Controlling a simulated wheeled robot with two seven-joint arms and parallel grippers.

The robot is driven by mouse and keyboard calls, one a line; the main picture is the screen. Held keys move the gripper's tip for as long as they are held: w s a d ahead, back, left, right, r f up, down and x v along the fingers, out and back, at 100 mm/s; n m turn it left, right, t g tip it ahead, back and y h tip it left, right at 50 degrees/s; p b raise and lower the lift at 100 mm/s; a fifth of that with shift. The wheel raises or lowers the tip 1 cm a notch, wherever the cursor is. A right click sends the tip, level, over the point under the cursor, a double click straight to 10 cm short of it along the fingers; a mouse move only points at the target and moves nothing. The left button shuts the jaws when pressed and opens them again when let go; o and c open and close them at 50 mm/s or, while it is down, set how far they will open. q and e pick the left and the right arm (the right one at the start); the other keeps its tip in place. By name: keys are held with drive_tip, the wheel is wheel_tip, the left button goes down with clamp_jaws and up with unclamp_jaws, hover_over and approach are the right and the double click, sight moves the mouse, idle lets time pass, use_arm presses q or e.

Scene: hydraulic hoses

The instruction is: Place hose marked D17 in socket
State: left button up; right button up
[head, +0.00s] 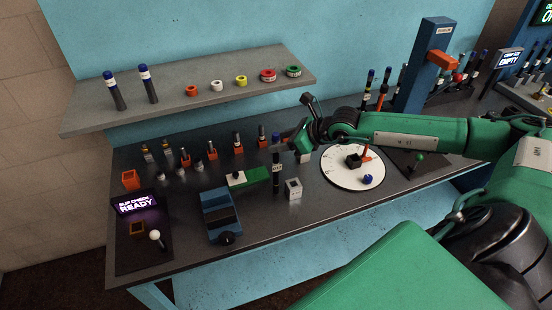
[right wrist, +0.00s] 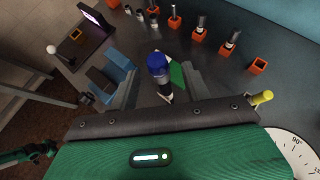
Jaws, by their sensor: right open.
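A dark hose with a blue cap and a white band (head: 276,172) stands upright near the middle of the bench. It also shows in the right wrist view (right wrist: 159,68). Its mark is too small to read, so I cannot tell whether it is D17. My right gripper (right wrist: 160,86) is open, with one finger on each side of this hose; contact is unclear. Several orange sockets stand along the back of the bench, including an empty one (head: 130,179) at the left. A grey block with a dark opening (head: 293,189) stands right of the hose. My left gripper is not clearly visible.
A blue clamp-like fixture (head: 217,208) and a green block (head: 250,179) stand beside the hose. A white dial (head: 342,178) lies to the right. A shelf (head: 205,108) above holds two blue-capped hoses and coloured rings. A lit "READY" sign (head: 136,204) stands at the left.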

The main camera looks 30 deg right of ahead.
drive_tip(key=shift+p+x, duration=0.35)
drive_tip(key=shift+x, duration=0.9)
clamp_jaws()
